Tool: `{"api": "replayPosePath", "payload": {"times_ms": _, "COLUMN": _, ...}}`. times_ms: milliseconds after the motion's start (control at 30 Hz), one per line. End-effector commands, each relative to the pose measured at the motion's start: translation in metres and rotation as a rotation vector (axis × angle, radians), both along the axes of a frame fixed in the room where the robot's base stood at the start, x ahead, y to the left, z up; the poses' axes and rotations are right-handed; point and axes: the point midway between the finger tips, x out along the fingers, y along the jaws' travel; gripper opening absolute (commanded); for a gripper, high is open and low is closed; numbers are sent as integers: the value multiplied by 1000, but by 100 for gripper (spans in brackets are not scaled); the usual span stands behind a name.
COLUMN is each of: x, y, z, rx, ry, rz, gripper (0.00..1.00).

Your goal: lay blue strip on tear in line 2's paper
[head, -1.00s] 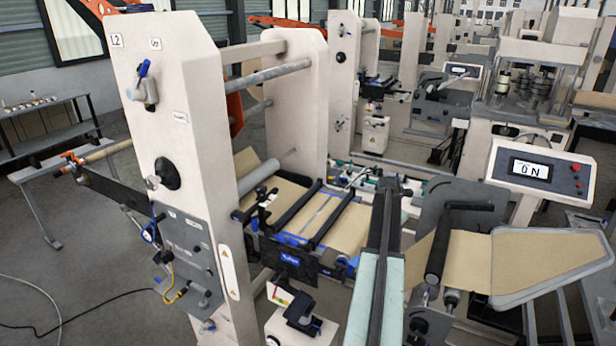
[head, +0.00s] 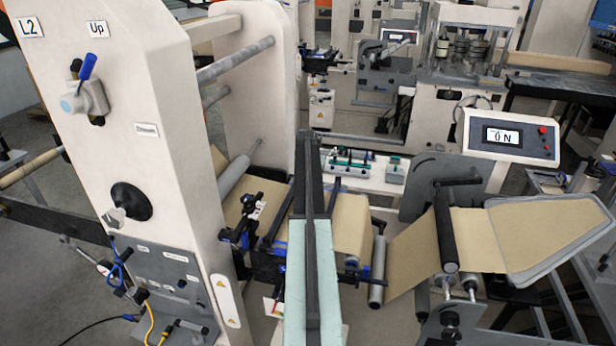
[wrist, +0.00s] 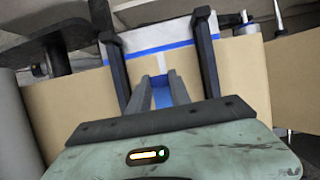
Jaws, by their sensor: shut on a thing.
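My gripper (wrist: 161,84) shows in the wrist view, its grey fingers closed on the blue strip (wrist: 161,97). It points at the brown paper (wrist: 75,110) of line 2, between two dark bars that cross the paper. A short pale line (wrist: 164,62), which looks like the tear, lies just ahead of the fingertips. I cannot tell how high the strip is above the paper. In the head view, my pale green arm covers the gripper, the strip and the tear; the paper (head: 352,220) shows to its right.
The left dark bar (wrist: 116,70) and right dark bar (wrist: 205,55) flank my fingers. The L2 machine frame (head: 150,110) stands close on the left. A roller (head: 377,270), a panel reading "ON" (head: 500,137) and a black bar (head: 445,230) stand on the right.

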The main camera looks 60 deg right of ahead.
Motion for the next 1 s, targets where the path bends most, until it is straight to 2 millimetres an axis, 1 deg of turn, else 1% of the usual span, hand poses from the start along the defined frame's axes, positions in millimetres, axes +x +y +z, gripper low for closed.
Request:
{"api": "replayPosePath", "payload": {"times_ms": 267, "x": -3, "y": -1, "z": -9, "rx": 0, "ry": 0, "rz": -4, "gripper": 0}}
{"api": "replayPosePath", "payload": {"times_ms": 1000, "x": -7, "y": -4, "z": -60, "rx": 0, "ry": 0, "rz": -11, "gripper": 0}}
